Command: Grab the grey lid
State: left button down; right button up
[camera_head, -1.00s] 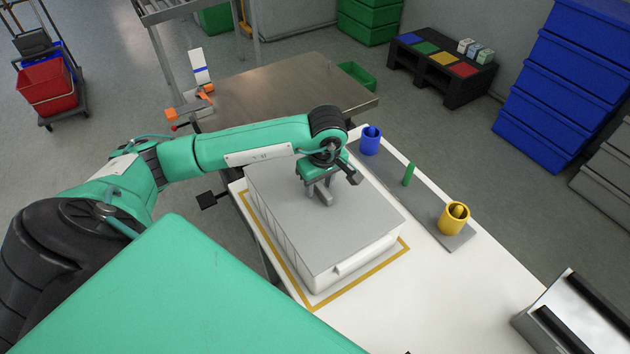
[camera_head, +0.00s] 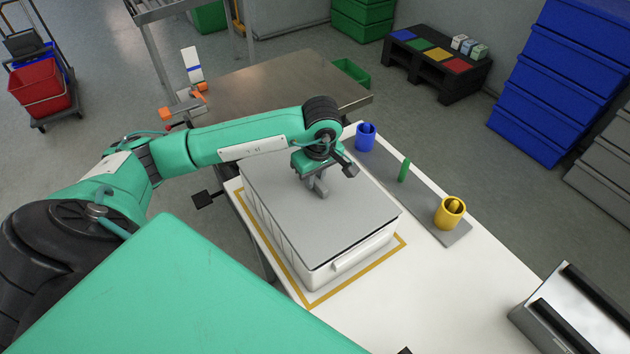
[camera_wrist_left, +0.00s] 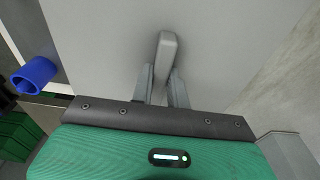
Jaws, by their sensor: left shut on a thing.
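The grey lid (camera_head: 315,225) covers the top of a white crate (camera_head: 345,265) on the white table. A thin dark line shows between the lid and the crate's rim along the front and right edges in the head view. My left gripper (camera_head: 318,190) comes down on the lid from above and is shut on its raised grey handle. The left wrist view shows the handle (camera_wrist_left: 166,55) between the two fingers (camera_wrist_left: 161,85), with the lid (camera_wrist_left: 215,40) filling the background. My right gripper is not in view.
A yellow outline (camera_head: 370,263) surrounds the crate. A metal table (camera_head: 270,85) stands behind.

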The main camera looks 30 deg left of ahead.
pick_arm(q)
notch_tip(320, 180, up, 9)
jog(key=shift+f+b, duration=0.2)
jog(key=shift+b, duration=0.6)
notch_tip(320, 180, up, 10)
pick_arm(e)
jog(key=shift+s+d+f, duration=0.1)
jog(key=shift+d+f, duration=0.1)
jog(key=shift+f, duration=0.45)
